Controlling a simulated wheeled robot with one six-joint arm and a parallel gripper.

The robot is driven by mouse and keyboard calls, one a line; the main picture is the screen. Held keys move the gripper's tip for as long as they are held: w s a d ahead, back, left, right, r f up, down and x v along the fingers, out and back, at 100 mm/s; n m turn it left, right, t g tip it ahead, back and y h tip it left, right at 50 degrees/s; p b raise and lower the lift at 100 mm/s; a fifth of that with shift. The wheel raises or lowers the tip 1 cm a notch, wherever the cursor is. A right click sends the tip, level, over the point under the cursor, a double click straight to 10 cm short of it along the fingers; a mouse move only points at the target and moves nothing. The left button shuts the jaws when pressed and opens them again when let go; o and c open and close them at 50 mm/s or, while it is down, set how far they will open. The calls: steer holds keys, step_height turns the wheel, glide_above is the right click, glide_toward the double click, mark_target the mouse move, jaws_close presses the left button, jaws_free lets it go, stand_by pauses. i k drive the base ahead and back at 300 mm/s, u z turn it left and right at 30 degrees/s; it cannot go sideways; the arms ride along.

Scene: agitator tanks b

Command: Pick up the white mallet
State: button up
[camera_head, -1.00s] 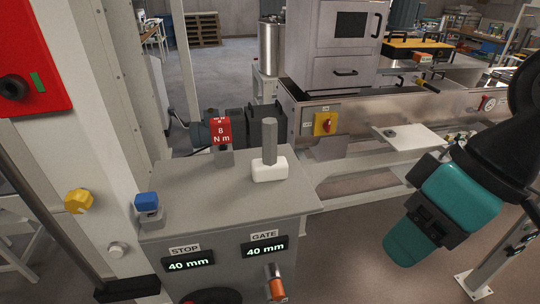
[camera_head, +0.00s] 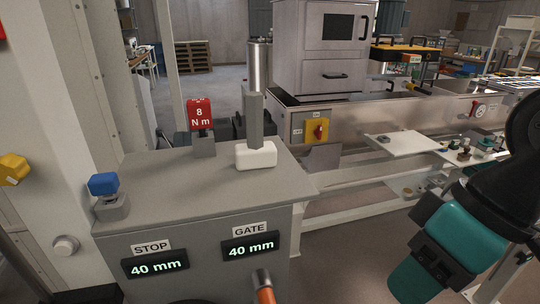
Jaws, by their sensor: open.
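The white mallet stands on its head on the grey cabinet top (camera_head: 210,185), near the back right edge. Its white block head (camera_head: 257,157) rests flat and its grey handle (camera_head: 256,118) points straight up. A teal and black part of my arm shows at the right side of the head view, well to the right of the mallet and apart from it. I cannot make out my gripper's fingertips in this view. Nothing touches the mallet.
A red 8 N m block (camera_head: 201,115) on a grey base stands left of the mallet. A blue-topped block (camera_head: 104,187) stands at the cabinet's left edge. STOP (camera_head: 155,268) and GATE (camera_head: 251,246) displays both read 40 mm. A steel trough (camera_head: 370,115) runs behind.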

mark_target(258, 154)
steer(key=z, duration=1.7)
steer(key=i, duration=1.4)
steer(key=u, duration=2.95)
